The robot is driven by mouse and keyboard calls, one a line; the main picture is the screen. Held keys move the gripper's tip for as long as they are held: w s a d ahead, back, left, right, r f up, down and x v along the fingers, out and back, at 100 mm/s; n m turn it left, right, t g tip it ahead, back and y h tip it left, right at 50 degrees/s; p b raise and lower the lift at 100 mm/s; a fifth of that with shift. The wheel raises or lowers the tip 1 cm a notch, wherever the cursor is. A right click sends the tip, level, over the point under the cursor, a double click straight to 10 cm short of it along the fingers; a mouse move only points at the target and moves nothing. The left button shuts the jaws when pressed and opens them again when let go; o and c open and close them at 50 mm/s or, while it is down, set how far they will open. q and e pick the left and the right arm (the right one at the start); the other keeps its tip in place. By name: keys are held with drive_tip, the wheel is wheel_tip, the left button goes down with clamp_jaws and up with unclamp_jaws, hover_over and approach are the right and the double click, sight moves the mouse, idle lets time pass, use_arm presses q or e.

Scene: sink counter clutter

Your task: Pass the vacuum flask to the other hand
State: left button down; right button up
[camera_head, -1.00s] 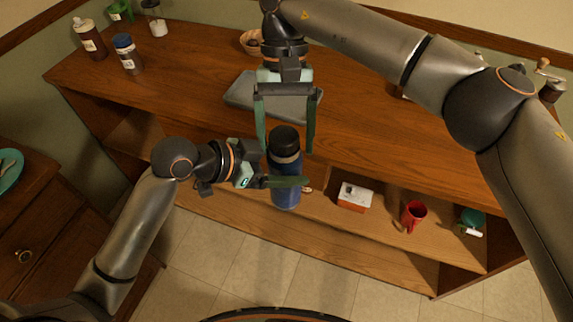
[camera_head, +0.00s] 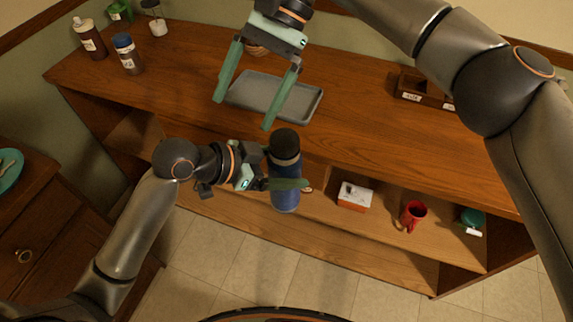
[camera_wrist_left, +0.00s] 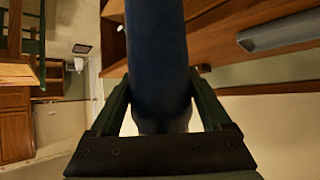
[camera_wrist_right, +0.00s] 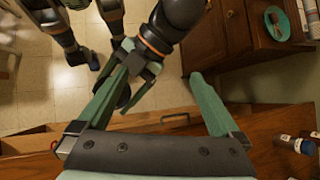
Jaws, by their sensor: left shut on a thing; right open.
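The vacuum flask (camera_head: 286,197) is blue with a black cap and stands roughly upright in front of the counter's edge. My left gripper (camera_head: 288,184) is shut on its body from the left. In the left wrist view the flask's dark blue body (camera_wrist_left: 157,60) lies between the two fingers (camera_wrist_left: 160,105). My right gripper (camera_head: 243,113) is open and empty, up and to the left of the flask's cap, over the counter. In the right wrist view the open fingers (camera_wrist_right: 160,90) show, and the left one hides most of the flask.
A grey tray (camera_head: 312,103) lies on the wooden counter (camera_head: 190,70) behind the right gripper. Bottles (camera_head: 128,55) stand at the back left. The shelf below holds a white-and-orange box (camera_head: 354,197), a red mug (camera_head: 412,215) and a teal item (camera_head: 470,218). Floor in front is clear.

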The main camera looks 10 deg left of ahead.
drive_tip(key=w+a+r+m+y, duration=0.25)
drive_tip(key=r+m+y, duration=0.65)
drive_tip(key=m+y, duration=0.85)
drive_tip(key=w+d+f+m+t+h, duration=0.2)
drive_tip(key=d+f+m+t+h, duration=0.45)
drive_tip(key=f+m+t, duration=0.8)
drive_tip(key=w+d+f+m+t+h, duration=0.1)
drive_tip(key=d+f+m+t+h, duration=0.2)
drive_tip(key=d+f+m+t, duration=1.2)
drive_tip(key=s+d+f+m+g+h, duration=0.4)
drive_tip(key=s+f+m+g, duration=0.3)
drive_tip(key=s+f+m, duration=0.2)
drive_tip(key=s+d+f+m+g+h, duration=0.5)
drive_tip(key=s+f+m+g+h, duration=0.1)
drive_tip(key=s+f+m, duration=0.3)
drive_tip(key=shift+s+f+m+g+h, duration=0.35)
drive_tip(key=shift+s+m+g, duration=0.2)
drive_tip(key=shift+s, duration=0.55)
